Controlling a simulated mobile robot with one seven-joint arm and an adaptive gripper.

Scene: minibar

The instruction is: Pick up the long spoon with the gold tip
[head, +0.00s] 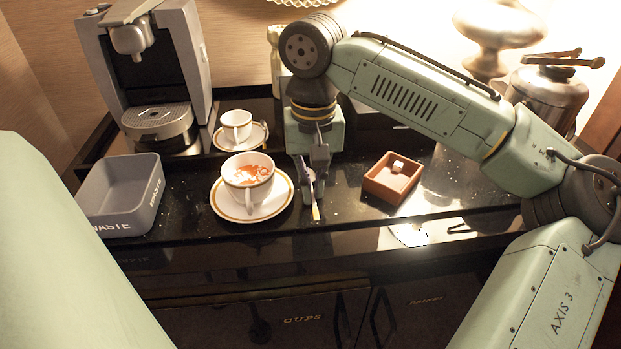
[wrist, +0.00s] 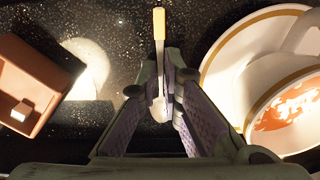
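The long spoon (wrist: 159,24) shows its gold tip in the wrist view, pointing away from my gripper, with its pale bowl end between the fingers. In the head view its gold tip (head: 316,212) shows just below the fingertips, over the black counter. My gripper (wrist: 164,75) points down, with its purple-padded fingers close together on both sides of the spoon's shaft; it looks shut on it. In the head view my gripper (head: 312,185) is between the large cup and the brown box. I cannot tell whether the spoon is clear of the counter.
A cup with red-flecked contents (head: 248,172) stands on a gold-ringed saucer (head: 222,205), close left of my gripper. A small brown box (head: 392,190) with white cubes is right. A grey waste bin (head: 130,225), coffee machine (head: 190,60), small cup (head: 236,122) and metal pot (head: 548,92) stand around.

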